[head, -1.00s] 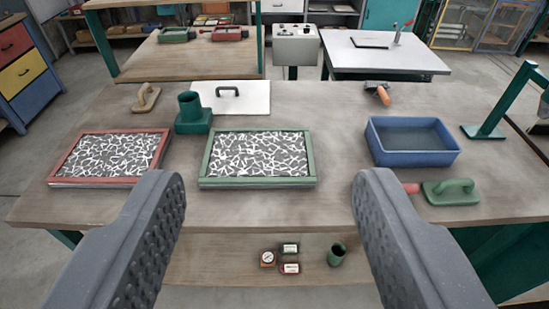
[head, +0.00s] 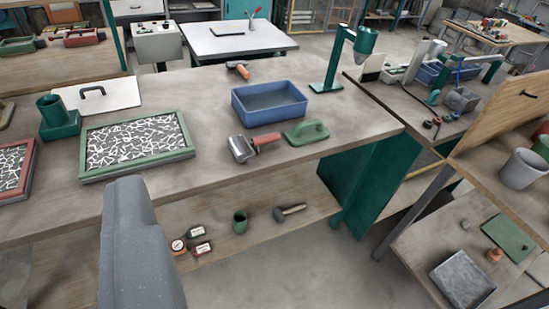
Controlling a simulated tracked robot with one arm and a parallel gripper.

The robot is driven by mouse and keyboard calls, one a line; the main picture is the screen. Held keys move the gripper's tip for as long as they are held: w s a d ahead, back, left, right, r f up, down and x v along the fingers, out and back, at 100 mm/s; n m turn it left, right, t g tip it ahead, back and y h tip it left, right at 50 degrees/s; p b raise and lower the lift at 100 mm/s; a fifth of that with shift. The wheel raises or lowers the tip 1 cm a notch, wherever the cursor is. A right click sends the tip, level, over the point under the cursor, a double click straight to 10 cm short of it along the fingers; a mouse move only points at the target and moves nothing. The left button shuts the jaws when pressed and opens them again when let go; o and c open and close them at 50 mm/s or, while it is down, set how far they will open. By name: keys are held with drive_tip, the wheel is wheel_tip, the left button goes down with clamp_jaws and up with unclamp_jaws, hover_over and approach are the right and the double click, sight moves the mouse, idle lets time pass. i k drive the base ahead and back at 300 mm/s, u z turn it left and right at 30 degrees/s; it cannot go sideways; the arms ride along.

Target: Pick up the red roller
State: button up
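The red roller (head: 267,139) lies near the front edge of the workbench in the head view, its grey metal drum on the left and its red handle pointing right. It is between the blue tub and the bench's front edge, beside a green float. One finger of my gripper (head: 140,245) shows at the lower left, well left of the roller and nearer to me. The other finger is out of the picture. No finger shows close beside the visible one, and nothing is seen held.
Around the roller are a blue tub (head: 269,103) and a green-handled float (head: 306,132). A green-framed tray (head: 135,148) stands to the left. A green stand (head: 330,75) rises behind. A mallet (head: 289,212) and green cup (head: 240,222) lie on the lower shelf.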

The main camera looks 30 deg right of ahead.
sight(256, 142)
drive_tip(key=k, duration=0.8)
drive_tip(key=z, duration=0.5)
drive_tip(key=i, duration=2.35)
drive_tip(key=u, duration=0.95)
